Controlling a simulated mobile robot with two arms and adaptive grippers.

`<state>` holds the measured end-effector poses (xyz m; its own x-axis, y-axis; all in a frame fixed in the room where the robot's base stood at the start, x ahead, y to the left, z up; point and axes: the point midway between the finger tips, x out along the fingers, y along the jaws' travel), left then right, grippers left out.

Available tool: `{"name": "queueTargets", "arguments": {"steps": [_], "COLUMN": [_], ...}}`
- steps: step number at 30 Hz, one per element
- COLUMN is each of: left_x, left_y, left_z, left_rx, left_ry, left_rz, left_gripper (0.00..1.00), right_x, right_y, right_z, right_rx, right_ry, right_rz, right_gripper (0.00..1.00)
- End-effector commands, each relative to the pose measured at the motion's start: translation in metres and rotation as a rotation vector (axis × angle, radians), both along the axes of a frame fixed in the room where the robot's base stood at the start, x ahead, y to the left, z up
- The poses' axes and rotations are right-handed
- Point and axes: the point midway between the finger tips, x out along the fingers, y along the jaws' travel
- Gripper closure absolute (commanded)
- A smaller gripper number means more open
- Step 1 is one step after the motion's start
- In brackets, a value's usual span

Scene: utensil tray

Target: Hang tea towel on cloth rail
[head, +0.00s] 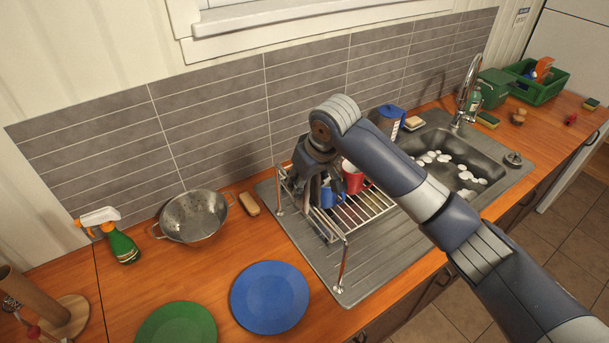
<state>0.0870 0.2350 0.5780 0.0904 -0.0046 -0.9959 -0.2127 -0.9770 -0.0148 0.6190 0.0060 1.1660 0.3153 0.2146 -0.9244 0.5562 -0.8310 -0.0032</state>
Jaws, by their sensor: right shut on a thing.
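The cloth rail (312,208) is a thin chrome bar on posts along the left side of the drainer by the sink. My right gripper (324,192) is at this rail, over the left end of the dish rack, pointing down. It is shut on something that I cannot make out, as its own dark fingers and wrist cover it. I cannot pick out a tea towel clearly anywhere. My left gripper is out of view.
The dish rack (366,212) holds a red cup (352,178) and a blue item (328,197) close by the gripper.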

Motion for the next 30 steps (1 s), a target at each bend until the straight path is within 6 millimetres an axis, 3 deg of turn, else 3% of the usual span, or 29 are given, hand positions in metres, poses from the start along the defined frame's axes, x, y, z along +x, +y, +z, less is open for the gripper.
{"name": "queueTargets", "arguments": {"steps": [30], "left_x": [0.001], "left_y": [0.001], "left_z": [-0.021], "left_rx": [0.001], "left_ry": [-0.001], "left_rz": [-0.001], "left_gripper": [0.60], "right_x": [0.000], "right_y": [0.000], "right_z": [-0.077], "right_rx": [0.001], "right_ry": [-0.001], "right_rz": [0.000], "right_gripper": [0.90]}}
